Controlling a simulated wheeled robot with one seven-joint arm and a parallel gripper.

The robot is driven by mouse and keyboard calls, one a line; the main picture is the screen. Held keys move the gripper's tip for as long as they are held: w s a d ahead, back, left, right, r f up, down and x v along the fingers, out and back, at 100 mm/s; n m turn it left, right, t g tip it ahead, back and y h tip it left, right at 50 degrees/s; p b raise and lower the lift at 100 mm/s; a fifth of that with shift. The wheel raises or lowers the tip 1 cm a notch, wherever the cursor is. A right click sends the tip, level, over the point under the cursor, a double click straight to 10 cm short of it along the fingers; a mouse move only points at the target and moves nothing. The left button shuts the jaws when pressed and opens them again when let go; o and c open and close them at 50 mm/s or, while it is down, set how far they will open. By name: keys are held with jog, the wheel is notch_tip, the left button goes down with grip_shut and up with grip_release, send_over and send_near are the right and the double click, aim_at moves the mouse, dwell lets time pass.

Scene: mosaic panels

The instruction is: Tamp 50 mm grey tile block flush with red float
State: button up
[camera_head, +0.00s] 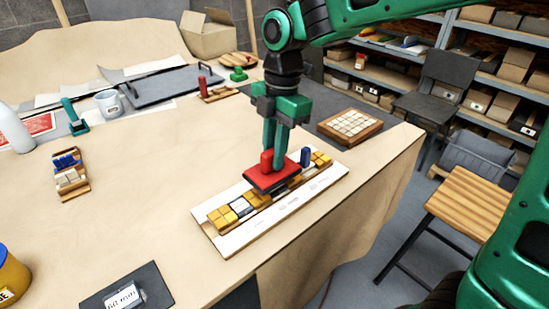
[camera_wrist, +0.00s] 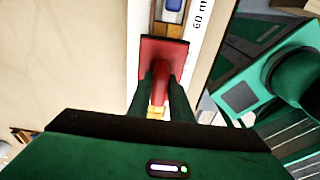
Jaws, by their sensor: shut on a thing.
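My gripper (camera_head: 279,148) is shut on the handle of the red float (camera_head: 283,176), a red block with a dark base plate. The float is over the middle of the tile row on a white panel board (camera_head: 290,204); I cannot tell whether it touches the tiles. In the wrist view, the float (camera_wrist: 163,54) lies between the two fingers (camera_wrist: 162,92). A pale grey-white tile block (camera_head: 241,207) sits in the row, left of the float, among yellow blocks (camera_head: 222,217). Part of the row is hidden under the float.
A dark blue piece (camera_head: 305,157) stands at the row's right part. A wooden tray of pale tiles (camera_head: 350,125) lies behind at right. A small rack of blue and white pieces (camera_head: 70,173) and a dark mat (camera_head: 125,291) are at left. The table between is clear.

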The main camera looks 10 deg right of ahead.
jog(key=shift+r, duration=1.75)
